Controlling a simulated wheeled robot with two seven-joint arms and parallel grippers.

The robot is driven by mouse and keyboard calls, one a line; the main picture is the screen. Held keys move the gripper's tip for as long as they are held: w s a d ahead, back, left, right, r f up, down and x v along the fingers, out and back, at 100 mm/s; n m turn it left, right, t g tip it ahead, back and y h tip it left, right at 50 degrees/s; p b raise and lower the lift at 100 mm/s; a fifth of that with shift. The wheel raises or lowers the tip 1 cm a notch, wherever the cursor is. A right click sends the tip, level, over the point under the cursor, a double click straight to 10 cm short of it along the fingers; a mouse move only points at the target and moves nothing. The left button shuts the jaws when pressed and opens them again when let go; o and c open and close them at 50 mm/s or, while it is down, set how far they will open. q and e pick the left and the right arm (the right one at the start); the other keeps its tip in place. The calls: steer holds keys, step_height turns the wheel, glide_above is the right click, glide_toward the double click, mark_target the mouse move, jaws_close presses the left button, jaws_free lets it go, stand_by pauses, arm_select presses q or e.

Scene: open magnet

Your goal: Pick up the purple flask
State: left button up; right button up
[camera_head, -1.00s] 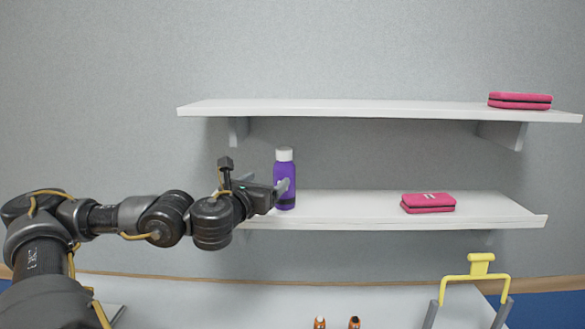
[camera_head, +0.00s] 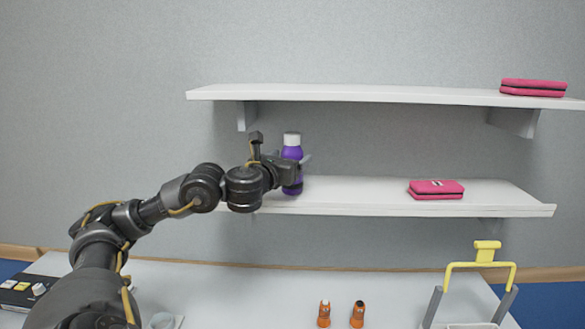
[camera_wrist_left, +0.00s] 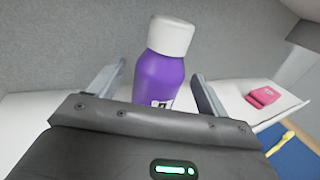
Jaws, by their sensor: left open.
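The purple flask (camera_head: 292,150) with a white cap stands upright on the lower white shelf, near its left end. My left gripper (camera_head: 299,170) reaches it from the left and hides part of its body in the head view. In the left wrist view the flask (camera_wrist_left: 160,78) stands between the two spread fingers of the left gripper (camera_wrist_left: 160,83), with a gap visible on each side. The gripper is open. The flask's base is hidden behind the gripper body in the wrist view. My right gripper is not in view.
A pink case (camera_head: 436,189) lies on the lower shelf (camera_head: 370,197) to the right. Another pink case (camera_head: 533,87) lies on the upper shelf (camera_head: 350,96), above. Below, a table (camera_head: 250,290) holds two orange bottles (camera_head: 324,314) and a yellow-handled carrier (camera_head: 482,262).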

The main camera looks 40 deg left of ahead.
arm_select(q)
steer(key=x, duration=0.4)
steer(key=shift+w, duration=0.2)
steer(key=shift+s+r, duration=0.15)
steer(key=shift+s, duration=0.1)
steer(key=shift+c, duration=0.7)
steer(key=shift+w, duration=0.1)
steer(key=c, duration=0.9)
steer(key=shift+c, duration=0.9)
